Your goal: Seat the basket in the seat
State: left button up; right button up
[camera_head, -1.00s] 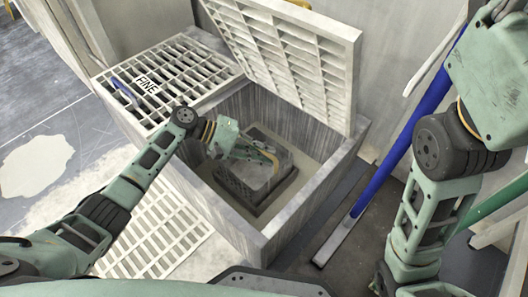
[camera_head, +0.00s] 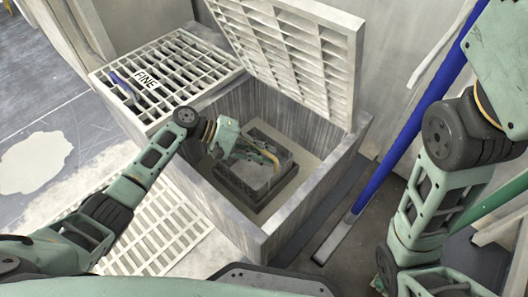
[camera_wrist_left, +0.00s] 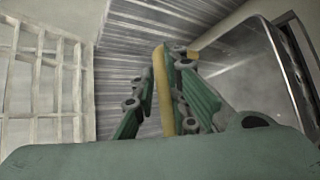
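The basket (camera_head: 262,178) is a grey, box-like container with a yellow handle (camera_head: 271,155), low inside a square concrete pit. A dark square frame, seemingly the seat (camera_head: 246,193), shows around its lower edge; I cannot tell whether the basket rests fully down in it. My left gripper (camera_head: 243,148) reaches into the pit from the left, at the basket's handle. In the left wrist view the yellow handle (camera_wrist_left: 161,85) stands between the two green fingers (camera_wrist_left: 166,78), which close in on it. My right gripper is out of view.
The pit's walls (camera_head: 318,190) stand close around my left gripper. A white grating lid (camera_head: 290,50) stands open behind it. A closed grating marked FINE (camera_head: 180,65) lies to the left. A blue pole (camera_head: 400,145) leans at the right.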

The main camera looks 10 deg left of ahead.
pick_arm(q)
jog(key=o, duration=0.4)
jog(key=shift+c, duration=0.2)
jog(key=shift+o, duration=0.7)
jog(key=shift+f, duration=0.1)
jog(key=v, duration=1.2)
jog(key=shift+s, duration=0.15)
jog(key=shift+r, duration=0.2)
